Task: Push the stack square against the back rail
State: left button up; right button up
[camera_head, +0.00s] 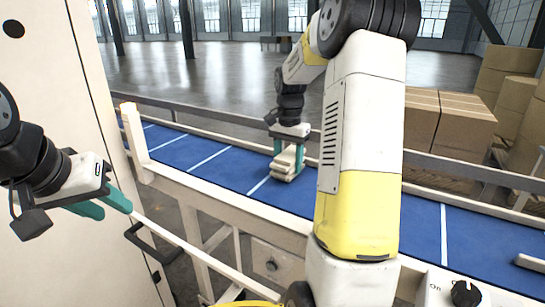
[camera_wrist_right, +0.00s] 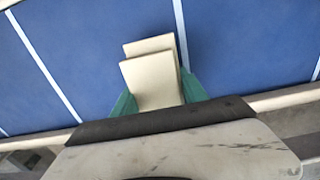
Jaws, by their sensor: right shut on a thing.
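The stack (camera_head: 286,166) of pale cream flat pieces sits on the blue belt. My right gripper (camera_head: 288,153) reaches down over it with its teal fingers on either side, shut on it. In the right wrist view the stack (camera_wrist_right: 152,80) shows as two overlapping pale layers, the upper one offset from the lower, between the teal fingers.
The blue conveyor belt (camera_head: 206,157) has white cross lines and a cream near rail (camera_head: 200,188). A tall cream cabinet (camera_head: 75,105) stands at the left. Cardboard boxes (camera_head: 448,125) stand beyond the belt at the right. A control panel with a black knob (camera_head: 465,293) is at the lower right.

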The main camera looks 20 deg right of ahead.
jog(key=shift+w+d, duration=0.75)
jog(key=shift+d, duration=0.1)
dwell(2.4)
jog(key=shift+s+a+f, duration=0.15)
jog(key=shift+a, duration=0.05)
dwell(0.5)
jog(key=o, duration=1.5)
jog(key=shift+c, duration=0.2)
